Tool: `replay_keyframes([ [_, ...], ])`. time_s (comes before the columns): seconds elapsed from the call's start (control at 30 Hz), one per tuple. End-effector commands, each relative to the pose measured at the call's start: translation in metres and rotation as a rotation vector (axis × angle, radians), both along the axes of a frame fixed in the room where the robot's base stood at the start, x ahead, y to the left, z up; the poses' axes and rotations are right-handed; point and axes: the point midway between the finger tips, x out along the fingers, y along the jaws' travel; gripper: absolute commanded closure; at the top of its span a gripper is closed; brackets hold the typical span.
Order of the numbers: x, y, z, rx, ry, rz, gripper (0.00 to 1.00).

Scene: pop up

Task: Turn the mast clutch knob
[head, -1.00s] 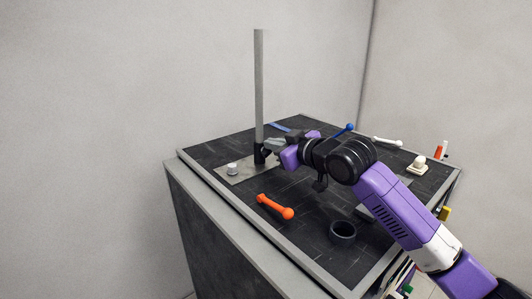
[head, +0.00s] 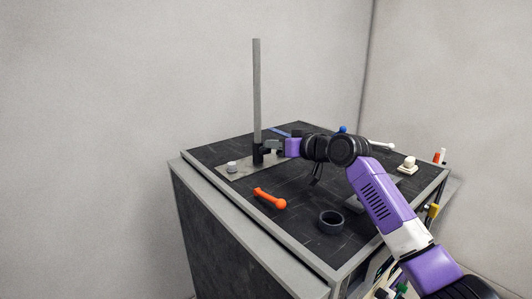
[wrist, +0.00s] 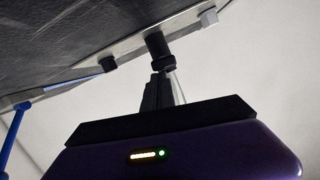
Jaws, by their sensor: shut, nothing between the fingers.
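A tall grey mast (head: 257,90) stands upright on a pale plate at the table's back left. A black clutch fitting (head: 258,155) sits at its foot; I cannot make out its knob separately in the head view. My gripper (head: 270,146) is just right of the fitting, pointing left at it. In the wrist view, a dark cylindrical fitting (wrist: 155,43) hangs in line with my fingers (wrist: 162,78), which are together with nothing between them. The fingertips overlap the fitting's lower end in the picture; I cannot tell whether they touch.
A small white cylinder (head: 232,167) stands on the plate (head: 238,174) left of the mast. An orange bar (head: 270,198) and a dark ring (head: 331,223) lie in front. A blue-tipped rod (head: 343,130) and a white knob (head: 408,163) are behind and right of my arm.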

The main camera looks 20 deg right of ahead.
Motion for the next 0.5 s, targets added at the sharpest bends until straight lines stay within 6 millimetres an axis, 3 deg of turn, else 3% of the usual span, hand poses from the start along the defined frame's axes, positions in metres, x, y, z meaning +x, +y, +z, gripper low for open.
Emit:
replay_keyframes([
  [0.5,0.0046,-0.0009,-0.0031,0.154,0.054,0.001,1.00],
])
